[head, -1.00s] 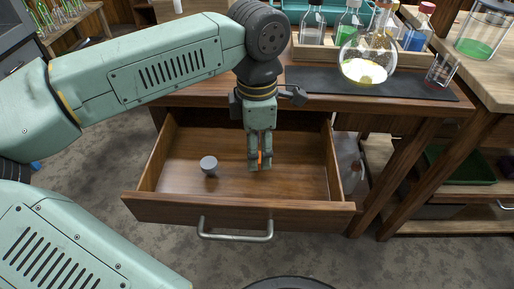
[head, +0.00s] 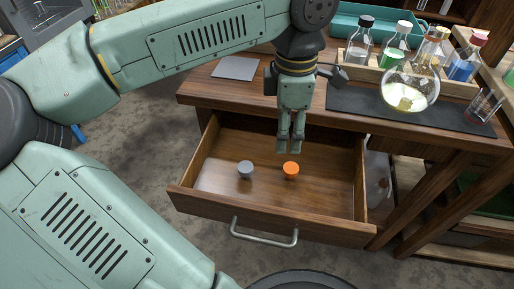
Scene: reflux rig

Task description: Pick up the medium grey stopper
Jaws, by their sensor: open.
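A grey stopper (head: 245,169) lies in the open drawer (head: 210,204), left of its middle. An orange stopper (head: 291,169) lies to its right, apart from it. My gripper (head: 290,149) points down over the back part of the drawer, just above and behind the orange stopper in the picture. It is to the right of the grey stopper and holds nothing that I can see. Its fingers look close together from this side.
The drawer's walls surround both stoppers, and a metal handle (head: 264,236) is on its front. Above, the bench top carries a black mat (head: 385,113), a round flask (head: 408,92) and a wooden rack (head: 361,72) of bottles. The drawer's right side is free.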

